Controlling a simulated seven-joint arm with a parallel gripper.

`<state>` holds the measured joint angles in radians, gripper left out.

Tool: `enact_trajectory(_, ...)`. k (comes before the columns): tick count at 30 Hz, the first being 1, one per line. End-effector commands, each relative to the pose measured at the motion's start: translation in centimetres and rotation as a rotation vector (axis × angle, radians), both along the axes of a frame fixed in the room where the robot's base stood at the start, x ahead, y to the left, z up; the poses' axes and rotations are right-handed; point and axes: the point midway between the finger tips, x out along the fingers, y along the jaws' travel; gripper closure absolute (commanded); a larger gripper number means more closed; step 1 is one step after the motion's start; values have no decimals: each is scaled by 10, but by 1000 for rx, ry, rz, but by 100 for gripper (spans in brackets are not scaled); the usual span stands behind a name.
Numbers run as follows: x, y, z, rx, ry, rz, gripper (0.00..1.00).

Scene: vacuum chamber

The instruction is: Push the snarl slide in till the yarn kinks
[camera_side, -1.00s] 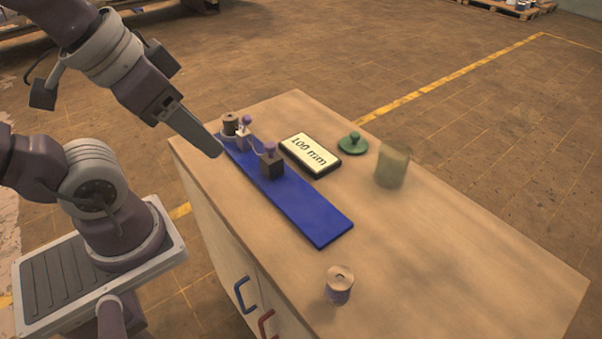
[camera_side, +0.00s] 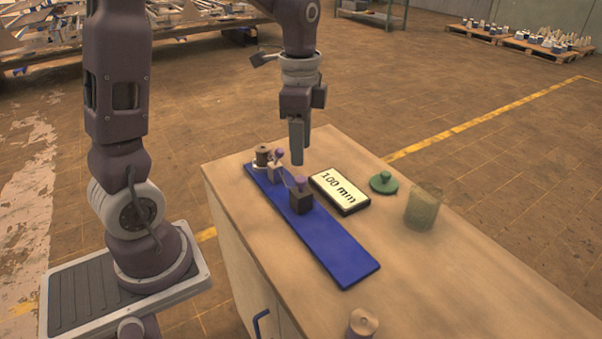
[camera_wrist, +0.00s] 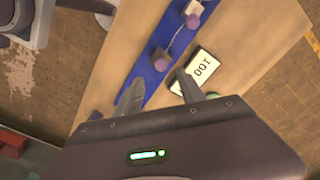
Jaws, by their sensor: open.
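A long blue board (camera_side: 335,245) lies on the bench. A brown spool (camera_side: 262,156) stands at the board's far end. My gripper (camera_side: 299,163) points down above the dark block, apparently apart from it. In the wrist view the open fingers (camera_wrist: 160,75) straddle empty space near the purple knob (camera_wrist: 160,60).
A black-framed display reading "100 mm" (camera_side: 340,190) lies right of the board. Beyond it are a green knobbed disc (camera_side: 384,182) and a translucent greenish cup (camera_side: 423,207). Another spool (camera_side: 363,323) stands near the front. The bench right of the board's near end is clear.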

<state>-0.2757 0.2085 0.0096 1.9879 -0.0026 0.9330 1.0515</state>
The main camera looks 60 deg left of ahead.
Motion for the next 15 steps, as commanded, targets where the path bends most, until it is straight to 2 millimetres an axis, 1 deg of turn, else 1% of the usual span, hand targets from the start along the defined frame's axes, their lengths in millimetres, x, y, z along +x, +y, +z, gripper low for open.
enact_trajectory(5,2,3,-28,-5,18,-23,54)
enact_trajectory(9,2,3,-55,-5,16,-22,54)
enact_trajectory(12,2,3,-69,-4,14,-22,54)
enact_trajectory(15,2,3,-74,-4,12,-21,54)
